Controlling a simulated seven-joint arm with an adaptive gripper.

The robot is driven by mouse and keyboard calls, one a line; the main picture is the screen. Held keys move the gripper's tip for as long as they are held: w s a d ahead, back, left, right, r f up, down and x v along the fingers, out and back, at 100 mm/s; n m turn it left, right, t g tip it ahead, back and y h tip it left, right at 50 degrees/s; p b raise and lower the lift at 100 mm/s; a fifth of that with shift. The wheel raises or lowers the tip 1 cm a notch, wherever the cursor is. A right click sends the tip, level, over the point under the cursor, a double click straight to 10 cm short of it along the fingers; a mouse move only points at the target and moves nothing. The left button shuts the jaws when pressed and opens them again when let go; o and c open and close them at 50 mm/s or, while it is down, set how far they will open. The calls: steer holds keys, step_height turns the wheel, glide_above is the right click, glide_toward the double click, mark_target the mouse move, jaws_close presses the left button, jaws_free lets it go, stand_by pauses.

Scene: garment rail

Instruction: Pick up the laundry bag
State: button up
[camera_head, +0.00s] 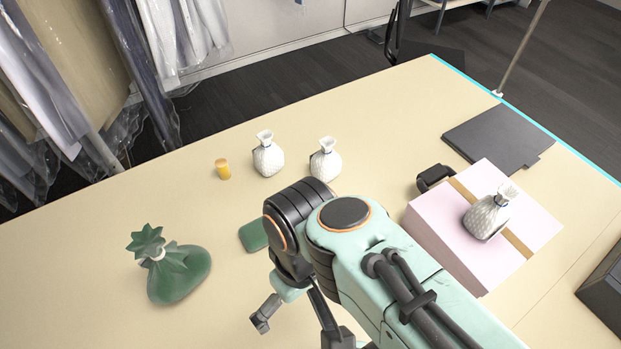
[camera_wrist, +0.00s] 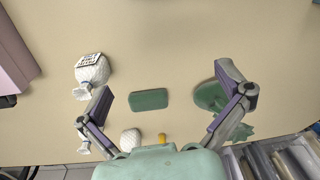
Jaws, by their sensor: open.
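A green sack (camera_head: 178,272) with a gathered, tied neck lies on the table at left in the head view. In the wrist view the green sack (camera_wrist: 208,95) is partly hidden behind my right-hand finger. Smaller white textured bags with tied necks stand on the table, one (camera_head: 268,158) beside another (camera_head: 325,163). The wrist view shows a white bag with a printed tag (camera_wrist: 92,70) near my left-hand finger. My gripper (camera_wrist: 163,95) is open and empty above the table, its fingers apart.
A green flat block (camera_wrist: 149,99) lies between my fingers in the wrist view. An orange cylinder (camera_head: 223,169) stands near the white bags. The pink box (camera_head: 445,245), a black watch (camera_head: 434,178) and a dark flat panel (camera_head: 497,138) occupy the right. Covered garments (camera_head: 75,75) hang beyond the table.

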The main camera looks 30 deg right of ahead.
steer(key=w+d+f+n+t+h, duration=0.1)
steer(key=w+d+t, duration=0.15)
steer(key=w, duration=0.45)
steer(key=w+d+f+n+t, duration=0.1)
steer(key=w+d+n, duration=0.1)
steer(key=w+d, duration=0.3)
steer(key=d+f+m+g, duration=0.1)
steer(key=d+f, duration=0.2)
steer(key=f, duration=0.1)
steer(key=d+f+m+g, duration=0.1)
steer(key=d+f, duration=0.2)
steer(key=f, duration=0.1)
steer(key=s+d+f+m+g, duration=0.1)
steer(key=d+f, duration=0.2)
steer(key=f, duration=0.1)
steer(key=shift+m+g, duration=0.25)
steer(key=shift+m, duration=0.15)
steer(key=shift+s+d+f, duration=0.15)
steer(key=shift+d+f, duration=0.1)
steer(key=shift+f, duration=0.05)
step_height(320, 180, down, 6)
steer(key=shift+f, duration=0.15)
steer(key=c, duration=1.1)
